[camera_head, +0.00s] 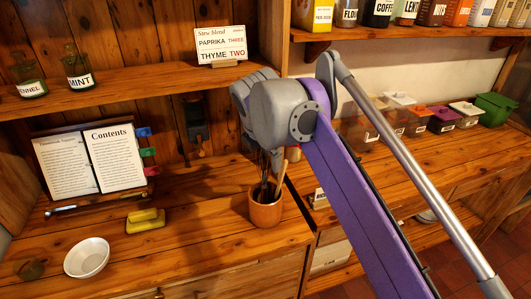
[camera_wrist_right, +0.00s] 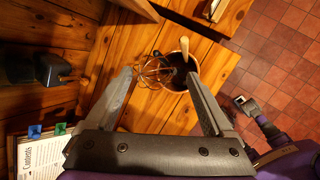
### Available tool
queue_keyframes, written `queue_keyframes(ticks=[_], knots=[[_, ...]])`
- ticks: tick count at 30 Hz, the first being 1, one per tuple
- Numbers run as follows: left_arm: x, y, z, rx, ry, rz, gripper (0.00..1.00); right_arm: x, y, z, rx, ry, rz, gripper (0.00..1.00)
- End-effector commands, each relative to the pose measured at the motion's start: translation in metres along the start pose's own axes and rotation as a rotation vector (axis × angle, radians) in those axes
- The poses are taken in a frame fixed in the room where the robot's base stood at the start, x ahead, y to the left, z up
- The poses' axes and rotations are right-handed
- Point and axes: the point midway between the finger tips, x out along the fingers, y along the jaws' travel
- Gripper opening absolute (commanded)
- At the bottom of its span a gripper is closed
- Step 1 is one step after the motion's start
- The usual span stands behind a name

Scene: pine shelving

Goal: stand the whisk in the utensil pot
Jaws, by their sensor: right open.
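The brown utensil pot (camera_head: 264,212) stands upright near the front edge of the wooden counter, with dark utensils and a pale wooden handle rising from it. In the wrist view the pot's rim (camera_wrist_right: 194,62) shows from above. The whisk (camera_wrist_right: 153,72) shows its wire loops at the pot's left side, between my right fingers. It looks to be in the pot with its wires leaning past the rim, but its lower end is hidden. My right gripper (camera_wrist_right: 160,74) is open above the pot. My left gripper (camera_wrist_right: 242,104) seems to show small over the floor; its jaws are unclear.
An open book (camera_head: 92,160) on a stand, a yellow brush-like object (camera_head: 146,221) and a white bowl (camera_head: 87,257) are to the left. A shelf (camera_head: 150,84) with jars and a sign runs above. Several lidded containers stand at the right.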

Motion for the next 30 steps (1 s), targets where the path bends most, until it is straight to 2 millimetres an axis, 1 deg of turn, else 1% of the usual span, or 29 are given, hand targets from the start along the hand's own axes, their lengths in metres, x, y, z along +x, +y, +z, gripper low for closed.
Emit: queue_keyframes(ticks=[2,5,12,15,18,23,30], knots=[[-0.001,0.0,-0.001,0.0,0.0,0.0,0.5,-0.004,0.0,0.0,0.0,0.0,0.0,0.87],[-0.003,0.0,-0.002,0.0,0.001,0.0,0.5,-0.017,0.001,0.0,-0.001,0.001,0.001,0.87],[-0.012,0.0,-0.008,0.0,0.005,0.0,0.5,-0.067,0.001,0.0,-0.002,0.0,0.001,0.87],[-0.015,0.0,-0.01,0.0,0.006,0.0,0.5,-0.085,0.001,0.0,-0.002,0.0,0.001,0.87],[-0.018,0.0,-0.012,0.0,0.007,0.0,0.5,-0.098,0.001,0.0,-0.001,0.0,0.001,0.87],[-0.019,0.0,-0.013,0.0,0.008,0.0,0.5,-0.108,0.0,0.0,-0.001,0.0,0.001,0.87],[-0.019,0.0,-0.013,0.0,0.008,0.0,0.5,-0.108,0.0,0.0,0.0,0.0,0.0,0.87]])
